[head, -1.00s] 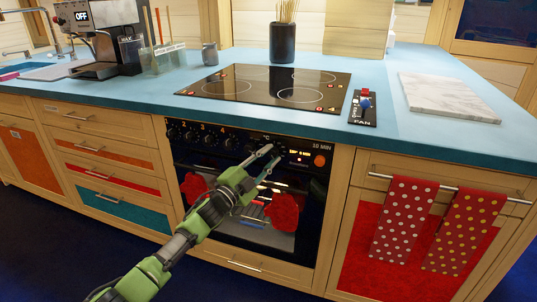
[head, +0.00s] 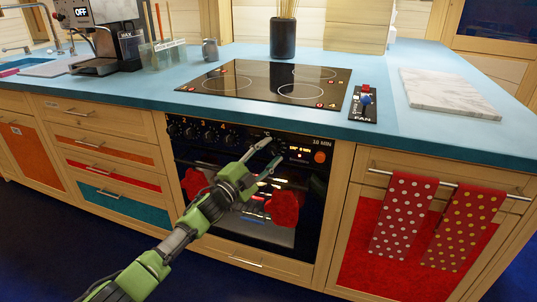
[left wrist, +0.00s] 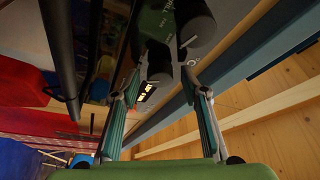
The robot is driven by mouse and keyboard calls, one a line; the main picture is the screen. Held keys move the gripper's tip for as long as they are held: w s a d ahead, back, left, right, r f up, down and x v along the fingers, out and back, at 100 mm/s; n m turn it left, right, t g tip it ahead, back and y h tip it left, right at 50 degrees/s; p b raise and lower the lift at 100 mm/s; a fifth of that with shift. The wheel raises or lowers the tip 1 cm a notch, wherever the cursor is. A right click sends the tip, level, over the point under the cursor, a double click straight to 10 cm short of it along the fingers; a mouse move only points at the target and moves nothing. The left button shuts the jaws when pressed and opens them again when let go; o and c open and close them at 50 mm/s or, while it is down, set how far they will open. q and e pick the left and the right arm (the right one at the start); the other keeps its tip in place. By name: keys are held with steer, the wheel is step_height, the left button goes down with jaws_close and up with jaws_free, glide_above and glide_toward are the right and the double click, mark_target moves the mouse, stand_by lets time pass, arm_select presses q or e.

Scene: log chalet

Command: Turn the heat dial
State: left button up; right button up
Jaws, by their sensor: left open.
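The black oven front carries a row of dark knobs (head: 209,135) on its upper panel. In the head view, my left gripper (head: 272,151) is open in front of this panel, just left of the lit display. The °C mark shows just above its upper finger, and the dial there is mostly hidden behind the finger. In the left wrist view, a dark round dial (left wrist: 160,64) sits between and beyond the open fingertips (left wrist: 163,76). I cannot tell whether they touch it. A second dark knob (left wrist: 196,24) is beyond. My right gripper is out of view.
The lit display (head: 299,152) and an orange-red button (head: 319,157) are right of the gripper. Red oven mitts (head: 283,208) are at the oven door. The blue counter (head: 420,140) overhangs above, with a cooktop (head: 262,85) and fan switch (head: 364,103).

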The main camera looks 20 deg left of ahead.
arm_select(q)
steer(key=v, duration=1.2)
stand_by(0.3)
